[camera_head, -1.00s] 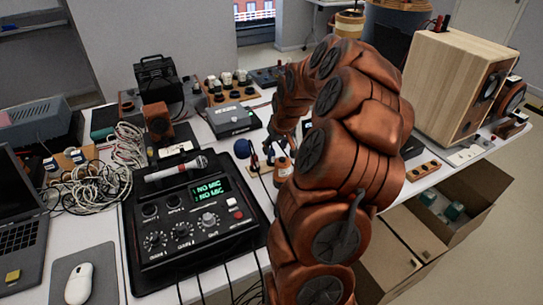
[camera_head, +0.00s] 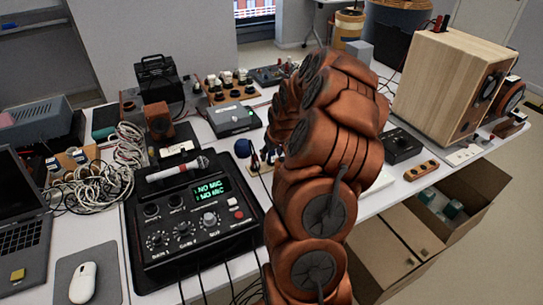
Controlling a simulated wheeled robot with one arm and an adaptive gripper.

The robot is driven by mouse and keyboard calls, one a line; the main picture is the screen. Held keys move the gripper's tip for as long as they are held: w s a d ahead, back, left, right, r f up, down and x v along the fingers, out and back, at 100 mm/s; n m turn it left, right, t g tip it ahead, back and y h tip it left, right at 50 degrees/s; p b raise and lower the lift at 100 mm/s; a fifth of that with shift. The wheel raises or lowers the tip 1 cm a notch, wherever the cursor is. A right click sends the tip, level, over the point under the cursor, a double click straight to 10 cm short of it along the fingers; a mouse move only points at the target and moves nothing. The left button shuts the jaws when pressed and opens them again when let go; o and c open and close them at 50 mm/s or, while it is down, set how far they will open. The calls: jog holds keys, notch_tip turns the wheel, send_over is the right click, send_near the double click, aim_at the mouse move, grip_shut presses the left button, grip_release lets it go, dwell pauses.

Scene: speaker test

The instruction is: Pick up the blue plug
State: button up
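Small dark blue plug-like pieces stand upright on the white table, just left of my arm. A round blue one (camera_head: 243,148) is at the left, and a smaller blue piece (camera_head: 254,161) is beside it, on a small light board. More small dark or blue pieces (camera_head: 270,156) show at the arm's edge. I cannot tell which is the blue plug. My copper-coloured arm rises in front and bends down behind itself near these pieces. My gripper is hidden behind the arm links, so its fingers and any hold are not visible.
A black mixer (camera_head: 168,222) with a microphone (camera_head: 177,168) lies left of my arm. A grey box (camera_head: 233,119) stands behind the plugs. A wooden speaker (camera_head: 437,85) and a small black box (camera_head: 398,145) are at the right. Tangled white cables (camera_head: 105,175) lie left.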

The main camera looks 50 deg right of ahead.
grip_shut()
